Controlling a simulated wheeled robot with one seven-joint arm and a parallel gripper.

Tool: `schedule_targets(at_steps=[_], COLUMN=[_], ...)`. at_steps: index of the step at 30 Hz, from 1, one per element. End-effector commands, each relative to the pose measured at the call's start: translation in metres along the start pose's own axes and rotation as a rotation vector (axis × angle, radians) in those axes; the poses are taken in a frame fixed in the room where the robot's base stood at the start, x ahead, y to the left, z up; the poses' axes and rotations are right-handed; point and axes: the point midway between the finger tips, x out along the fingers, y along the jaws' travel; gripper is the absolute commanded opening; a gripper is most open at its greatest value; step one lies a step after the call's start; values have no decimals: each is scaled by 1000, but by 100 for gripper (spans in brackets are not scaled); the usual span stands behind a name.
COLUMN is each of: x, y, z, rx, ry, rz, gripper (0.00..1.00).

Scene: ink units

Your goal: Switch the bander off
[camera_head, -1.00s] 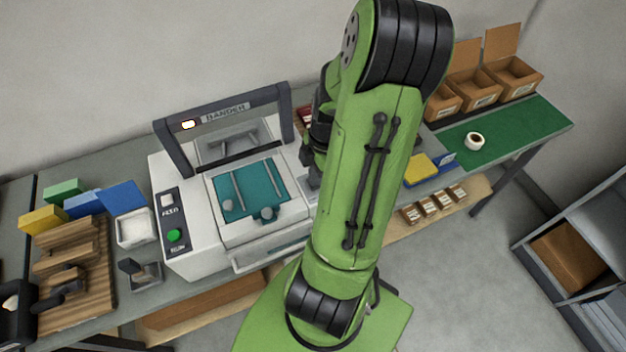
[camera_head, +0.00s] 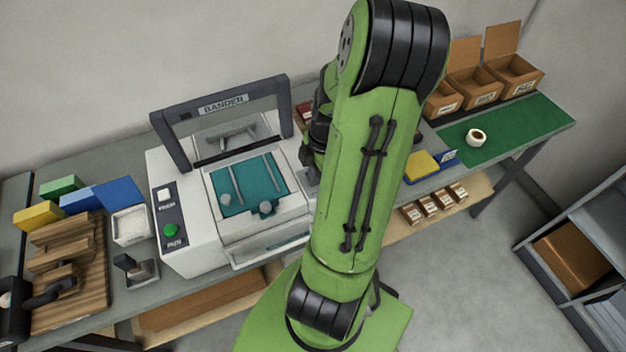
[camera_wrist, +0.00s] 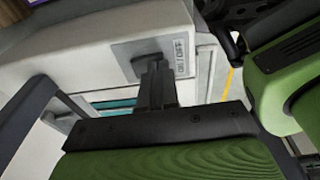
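The bander (camera_head: 185,235) is a white machine with a dark arch and a teal bed, standing on the bench in the head view. The lamp spot on its arch is dark. Its front panel has a white and a green button (camera_head: 171,229). In the wrist view, the bander's white housing (camera_wrist: 85,45) carries a grey plate (camera_wrist: 128,52) with an on/off label and a dark switch (camera_wrist: 146,62). My gripper (camera_wrist: 157,70) is shut, its fingertips at the switch and partly covering it. I cannot tell whether they touch. In the head view my green arm hides the gripper.
A wooden rack (camera_head: 88,270), coloured boxes and a white tray (camera_head: 130,226) stand left of the bander. Cardboard bins (camera_head: 475,95), a tape roll (camera_head: 476,138) on a green mat and small boxes lie at right. A grey shelf (camera_head: 570,270) stands at far right.

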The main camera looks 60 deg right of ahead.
Motion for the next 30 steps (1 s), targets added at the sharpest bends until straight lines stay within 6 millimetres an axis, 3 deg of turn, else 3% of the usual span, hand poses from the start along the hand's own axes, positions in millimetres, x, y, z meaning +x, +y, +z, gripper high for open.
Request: schedule_targets(at_steps=[2, 17, 30], x=[5, -66, -67], y=[-9, -6, -5], z=[-2, -12, -15], rx=[4, 3, 9], ry=[15, 13, 3], rz=[-32, -28, -24], gripper=[0, 0, 0])
